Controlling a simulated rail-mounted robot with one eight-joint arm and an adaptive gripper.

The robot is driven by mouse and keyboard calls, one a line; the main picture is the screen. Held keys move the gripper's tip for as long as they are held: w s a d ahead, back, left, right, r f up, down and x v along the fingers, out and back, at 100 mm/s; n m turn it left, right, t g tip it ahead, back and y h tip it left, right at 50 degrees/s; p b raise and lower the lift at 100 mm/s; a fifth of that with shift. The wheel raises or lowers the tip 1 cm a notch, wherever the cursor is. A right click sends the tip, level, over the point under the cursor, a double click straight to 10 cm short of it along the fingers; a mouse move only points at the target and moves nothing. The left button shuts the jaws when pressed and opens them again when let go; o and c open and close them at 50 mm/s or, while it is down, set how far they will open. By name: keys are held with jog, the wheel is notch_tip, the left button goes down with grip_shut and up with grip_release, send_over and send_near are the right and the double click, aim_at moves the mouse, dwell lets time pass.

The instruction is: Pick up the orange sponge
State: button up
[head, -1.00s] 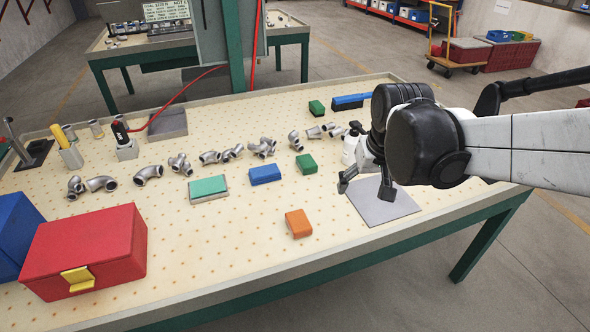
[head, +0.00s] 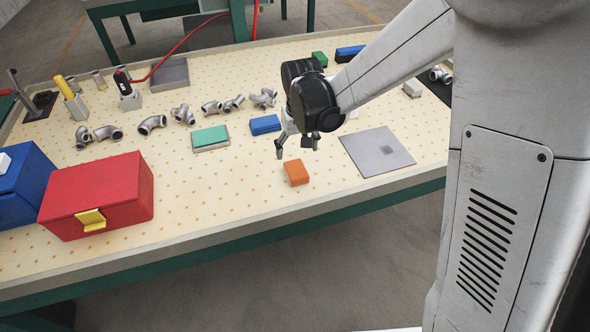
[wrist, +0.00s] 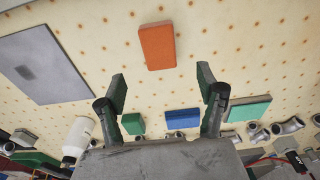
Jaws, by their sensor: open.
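The orange sponge (head: 296,172) is a small block lying flat on the dotted tabletop, left of the grey square plate. It also shows in the wrist view (wrist: 157,46), near the top and a little left of centre. My gripper (head: 297,148) is above the table, just behind the sponge in the head view. In the wrist view my gripper (wrist: 163,88) has its two fingers wide apart and nothing between them. The sponge is beyond the fingertips there and apart from them. The whole top of the sponge is visible.
The grey plate (head: 377,151) lies right of the sponge. A blue block (head: 265,125) and a green-topped block (head: 210,138) are behind it to the left. Metal pipe fittings (head: 152,124) line the back. A red box (head: 98,194) stands at left. The tabletop in front is clear.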

aim_at(296, 169)
jog(key=f, duration=0.7)
jog(key=w+f, duration=0.1)
jog(key=f, duration=0.2)
jog(key=shift+a+f, duration=0.1)
jog(key=shift+f, duration=0.1)
jog(key=shift+f+b, duration=0.25)
jog(key=shift+b, duration=0.3)
dwell(0.5)
jog(key=shift+c, duration=0.5)
jog(key=c, duration=1.1)
jog(key=shift+r, duration=0.15)
